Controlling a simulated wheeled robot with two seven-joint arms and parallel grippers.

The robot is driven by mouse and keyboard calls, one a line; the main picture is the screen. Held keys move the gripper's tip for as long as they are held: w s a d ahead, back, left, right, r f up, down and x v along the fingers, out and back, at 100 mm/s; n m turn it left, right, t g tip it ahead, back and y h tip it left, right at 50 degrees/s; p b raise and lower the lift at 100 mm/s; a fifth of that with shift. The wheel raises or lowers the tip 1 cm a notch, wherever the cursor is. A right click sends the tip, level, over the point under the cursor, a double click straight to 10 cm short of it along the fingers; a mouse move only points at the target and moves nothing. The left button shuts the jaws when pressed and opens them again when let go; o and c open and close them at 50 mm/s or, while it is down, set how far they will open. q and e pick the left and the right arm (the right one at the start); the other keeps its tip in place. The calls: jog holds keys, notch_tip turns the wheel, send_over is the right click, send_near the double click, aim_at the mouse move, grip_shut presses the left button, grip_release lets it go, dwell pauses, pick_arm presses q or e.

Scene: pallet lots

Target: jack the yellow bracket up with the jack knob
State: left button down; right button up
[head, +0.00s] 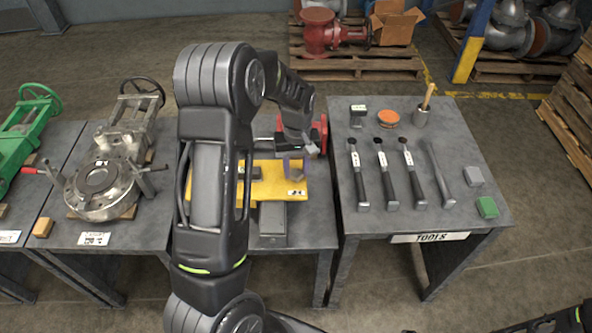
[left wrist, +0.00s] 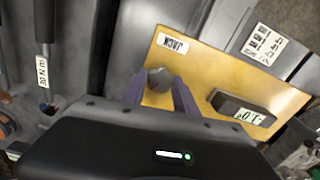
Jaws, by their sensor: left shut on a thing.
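The yellow bracket (head: 262,188) lies on the middle table, partly hidden behind my left arm. In the left wrist view the yellow bracket (left wrist: 215,75) carries a label reading JACK and a small grey box with a readout (left wrist: 243,112). The jack knob (left wrist: 158,76), dark and faceted, stands by the JACK label. My left gripper (left wrist: 160,92) points down at the bracket's right end, its purple fingers shut on the jack knob from both sides. In the head view my left gripper (head: 292,167) hides the knob.
A round flange fixture (head: 97,188) sits left of my arm. A red part (head: 318,125) stands behind the bracket.

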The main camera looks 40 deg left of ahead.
pick_arm(q)
jog(key=m+b, duration=0.1)
jog(key=m, duration=0.4)
jog(key=shift+m, duration=0.3)
jog(key=m, duration=0.4)
jog(key=shift+b, duration=0.3)
jog(key=m, duration=1)
jog(key=shift+d+r+m, duration=0.1)
jog(key=shift+m, duration=0.2)
jog(key=m+p, duration=0.1)
jog(key=m, duration=0.3)
jog(key=m+p, duration=0.1)
jog(key=m, duration=0.4)
jog(key=m+p, duration=0.3)
jog(key=m, duration=0.2)
jog(key=shift+s+r, duration=0.1)
jog(key=shift+m+p, duration=0.8)
jog(key=shift+m, duration=1.3)
jog(key=shift+f, duration=0.2)
